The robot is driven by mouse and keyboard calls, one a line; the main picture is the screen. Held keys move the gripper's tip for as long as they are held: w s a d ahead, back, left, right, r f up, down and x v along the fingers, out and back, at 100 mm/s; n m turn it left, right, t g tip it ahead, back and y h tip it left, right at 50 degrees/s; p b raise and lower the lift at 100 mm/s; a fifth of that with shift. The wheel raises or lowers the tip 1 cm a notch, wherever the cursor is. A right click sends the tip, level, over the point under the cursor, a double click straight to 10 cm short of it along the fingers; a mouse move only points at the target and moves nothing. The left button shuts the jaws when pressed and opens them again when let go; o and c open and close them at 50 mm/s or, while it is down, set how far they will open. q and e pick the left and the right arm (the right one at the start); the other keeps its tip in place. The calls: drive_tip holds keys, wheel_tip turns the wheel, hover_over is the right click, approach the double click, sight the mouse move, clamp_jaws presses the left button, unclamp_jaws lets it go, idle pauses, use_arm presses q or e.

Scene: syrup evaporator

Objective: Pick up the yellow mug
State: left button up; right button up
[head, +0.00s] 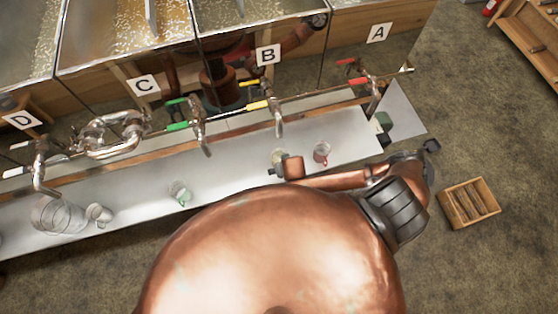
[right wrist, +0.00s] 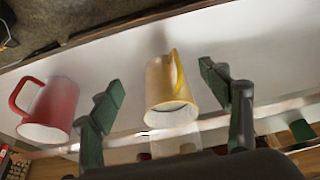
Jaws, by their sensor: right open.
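The yellow mug (right wrist: 168,88) appears between the two green fingers of my right gripper (right wrist: 162,78) in the right wrist view, with a gap on each side. Its handle points up in that picture. In the head view the yellow mug (head: 277,156) is on the pale counter, partly hidden by my right gripper (head: 284,168). The right gripper is open and holds nothing. Whether the mug is fully between the fingers in depth is hard to tell. My left gripper is not in view.
A red mug (head: 321,152) stands close to the right on the counter (head: 228,170). A mug with a green handle (head: 180,192), a grey mug (head: 98,214) and a clear container (head: 58,216) are farther left. Taps with coloured handles (head: 278,118) overhang the counter's back.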

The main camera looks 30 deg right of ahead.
sight(278, 160)
drive_tip(key=shift+w+d, duration=0.1)
drive_tip(key=shift+w, duration=0.4)
drive_tip(key=w, duration=0.1)
drive_tip(key=w+p, duration=0.1)
drive_tip(key=shift+w+d+r, duration=0.15)
drive_tip(key=shift+w+d, duration=0.2)
drive_tip(key=x, duration=0.2)
drive_tip(key=shift+w+f, duration=0.2)
drive_tip(key=shift+f, duration=0.05)
drive_tip(key=shift+w+f, duration=0.1)
drive_tip(key=shift+f, duration=0.25)
drive_tip(key=shift+c, duration=0.5)
drive_tip(key=c, duration=1.7)
drive_tip(key=shift+r, duration=0.15)
